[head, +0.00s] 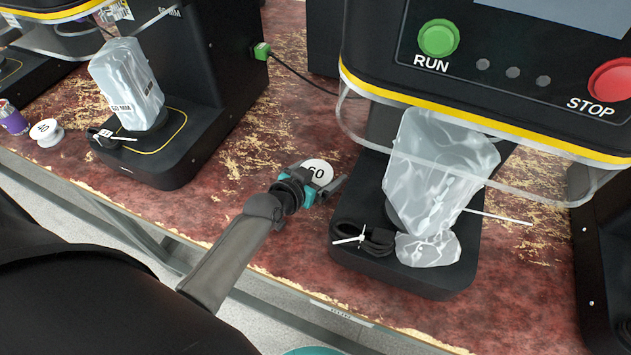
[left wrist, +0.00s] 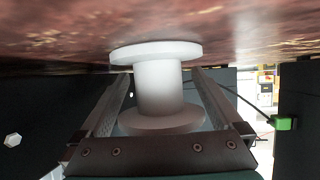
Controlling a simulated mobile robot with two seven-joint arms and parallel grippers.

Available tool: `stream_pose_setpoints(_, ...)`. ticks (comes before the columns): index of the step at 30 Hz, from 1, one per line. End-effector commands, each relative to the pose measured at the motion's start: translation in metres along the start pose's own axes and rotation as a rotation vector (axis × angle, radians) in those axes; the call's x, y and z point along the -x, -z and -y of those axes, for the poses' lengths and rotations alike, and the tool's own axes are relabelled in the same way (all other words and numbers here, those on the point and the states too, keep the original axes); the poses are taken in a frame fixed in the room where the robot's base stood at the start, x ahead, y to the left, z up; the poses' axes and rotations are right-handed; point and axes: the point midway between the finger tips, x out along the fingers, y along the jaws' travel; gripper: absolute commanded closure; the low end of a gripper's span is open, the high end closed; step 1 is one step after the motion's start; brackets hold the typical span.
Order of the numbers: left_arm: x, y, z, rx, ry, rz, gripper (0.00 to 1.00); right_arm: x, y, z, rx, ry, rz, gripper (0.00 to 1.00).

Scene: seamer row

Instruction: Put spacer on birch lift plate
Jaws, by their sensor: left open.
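A white flanged spacer (head: 318,170) with a dark "60" on its top stands on the worn red bench between two machines. My left gripper (head: 322,177) is low at the bench, its open fingers on either side of the spacer. In the left wrist view the spool-shaped spacer (left wrist: 158,92) stands between the two fingers (left wrist: 160,78), with a gap visible beside its narrow middle. My right gripper is not in view.
The right machine base (head: 420,278) holds a crumpled bag (head: 435,165), a tied black cable (head: 362,238) and a white rod (head: 500,217). The left machine has a bag (head: 127,85) marked "60 MM". Another white spool (head: 46,132) stands far left. A clear guard (head: 350,125) overhangs.

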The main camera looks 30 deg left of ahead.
Motion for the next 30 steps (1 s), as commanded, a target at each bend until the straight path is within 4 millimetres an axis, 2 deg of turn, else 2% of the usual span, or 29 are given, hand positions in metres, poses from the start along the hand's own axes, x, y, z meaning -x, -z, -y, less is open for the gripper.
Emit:
stream_pose_setpoints(6,-0.0001,0.0004,0.0002,0.000,0.000,0.000,0.01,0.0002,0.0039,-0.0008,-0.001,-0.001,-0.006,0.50)
stream_pose_setpoints(24,0.0002,0.0003,0.0004,-0.001,0.001,0.000,0.68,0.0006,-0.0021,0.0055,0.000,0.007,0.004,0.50)
stream_pose_setpoints(25,0.0002,0.0010,0.0005,-0.001,0.001,-0.002,0.68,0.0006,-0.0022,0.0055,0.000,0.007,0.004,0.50)
stream_pose_setpoints(26,0.0002,0.0010,0.0006,-0.001,0.001,-0.002,0.75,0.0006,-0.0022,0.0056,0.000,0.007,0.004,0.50)
stream_pose_setpoints(30,0.0002,0.0011,0.0005,-0.001,0.001,-0.002,0.78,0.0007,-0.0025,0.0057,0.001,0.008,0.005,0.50)
